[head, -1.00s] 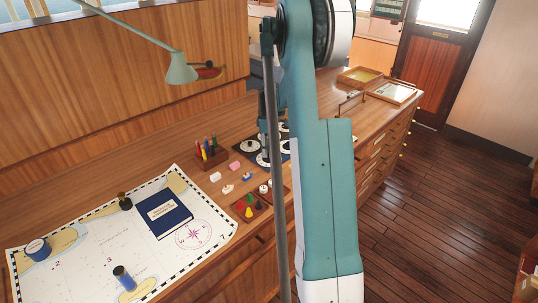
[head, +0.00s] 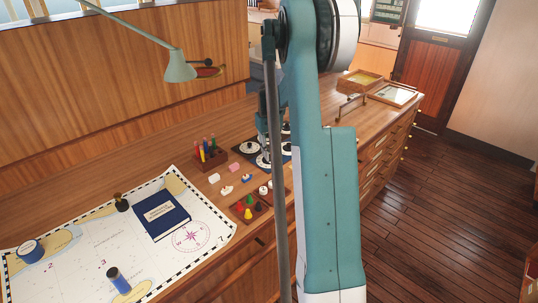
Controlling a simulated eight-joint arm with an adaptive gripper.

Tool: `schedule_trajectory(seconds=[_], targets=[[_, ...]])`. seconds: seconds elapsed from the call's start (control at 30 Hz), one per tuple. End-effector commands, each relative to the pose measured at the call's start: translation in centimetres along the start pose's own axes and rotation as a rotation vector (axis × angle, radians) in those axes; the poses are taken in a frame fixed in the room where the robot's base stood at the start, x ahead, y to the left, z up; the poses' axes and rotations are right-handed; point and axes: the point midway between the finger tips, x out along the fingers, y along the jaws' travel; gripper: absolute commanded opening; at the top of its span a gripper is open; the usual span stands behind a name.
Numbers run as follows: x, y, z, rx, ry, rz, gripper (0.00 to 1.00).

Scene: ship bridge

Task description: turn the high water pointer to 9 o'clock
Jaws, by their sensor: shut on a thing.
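A dark board (head: 240,152) with several white round dials lies on the wooden counter, left of my arm. One dial (head: 250,147) shows on the board's left side with a small dark centre. My gripper (head: 264,160) points down over the front dial (head: 262,163) and is shut at its middle, on what seems to be that dial's pointer. The pointer is hidden by the fingers, so its direction cannot be told. Dials on the right are partly hidden behind my gripper and arm. The dial labels are too small to read.
A pen block (head: 210,158) and small coloured pieces stand left of the board, with a tray of coloured pegs (head: 248,208) in front. A chart (head: 110,245) bears a blue book (head: 161,215). A lamp (head: 180,68) hangs over the counter; trays (head: 392,94) lie behind right.

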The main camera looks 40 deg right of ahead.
Motion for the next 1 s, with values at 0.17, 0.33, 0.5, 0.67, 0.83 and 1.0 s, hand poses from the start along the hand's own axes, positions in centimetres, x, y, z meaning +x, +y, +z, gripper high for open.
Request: schedule_trajectory(seconds=[0.17, 0.33, 0.5, 0.67, 0.83, 1.0], targets=[[0.09, -0.07, 0.02, 0.166, 0.000, -0.001, 0.01], [0.09, -0.07, 0.01, 0.328, 0.000, -0.001, 0.01], [0.08, -0.07, -0.01, 0.490, 0.000, -0.001, 0.01], [0.06, -0.07, -0.03, 0.640, 0.000, -0.001, 0.01], [0.03, -0.06, -0.04, 0.787, 0.000, -0.001, 0.01], [0.00, -0.06, -0.06, 0.902, 0.000, -0.001, 0.01]])
